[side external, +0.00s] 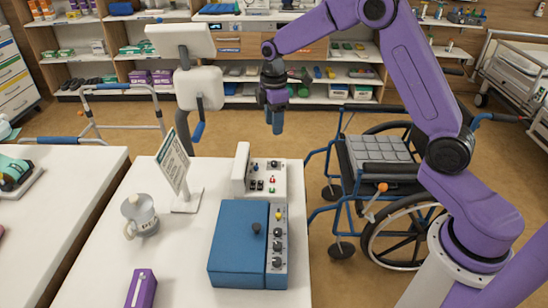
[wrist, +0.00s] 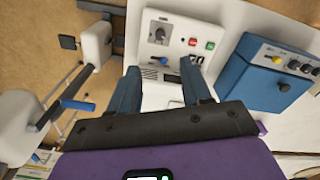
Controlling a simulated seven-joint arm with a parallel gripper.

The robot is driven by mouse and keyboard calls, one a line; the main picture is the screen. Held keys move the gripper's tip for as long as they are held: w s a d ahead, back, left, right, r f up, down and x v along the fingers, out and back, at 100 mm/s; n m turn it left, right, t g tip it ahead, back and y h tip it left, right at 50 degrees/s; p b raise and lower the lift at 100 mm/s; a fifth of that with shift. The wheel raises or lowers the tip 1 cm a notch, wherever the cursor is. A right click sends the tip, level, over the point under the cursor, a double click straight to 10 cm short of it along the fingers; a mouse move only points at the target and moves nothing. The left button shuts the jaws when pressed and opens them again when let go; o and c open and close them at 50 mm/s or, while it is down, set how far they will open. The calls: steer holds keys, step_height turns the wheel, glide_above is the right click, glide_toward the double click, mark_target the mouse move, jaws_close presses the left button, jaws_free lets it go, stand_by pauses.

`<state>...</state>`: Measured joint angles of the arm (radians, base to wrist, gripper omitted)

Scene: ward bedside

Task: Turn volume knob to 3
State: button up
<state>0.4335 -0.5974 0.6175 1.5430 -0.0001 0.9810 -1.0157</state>
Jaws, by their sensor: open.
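A blue box (side external: 238,240) stands on the white table, with a dark knob (side external: 256,229) on its top. Its grey side strip carries a yellow knob (side external: 279,216) and several black knobs (side external: 277,246). A white device (side external: 266,190) stands behind it, with a dial knob (wrist: 159,35) and green and red buttons in the wrist view. Labels are too small to read, so I cannot tell which knob is the volume knob. My gripper (side external: 277,122) is open and empty, above and beyond the white device, touching nothing. Its blue fingers (wrist: 163,88) show apart in the wrist view.
A sign on a stand (side external: 174,163), a lidded jug (side external: 140,215) and a purple box (side external: 141,289) are on the table's left part. A wheelchair (side external: 380,165) stands to the right.

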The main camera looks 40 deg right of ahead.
mark_target(274, 162)
step_height(274, 162, down, 13)
steer(key=shift+f, duration=0.1)
stand_by(0.3)
steer(key=shift+c, duration=0.3)
jaws_close()
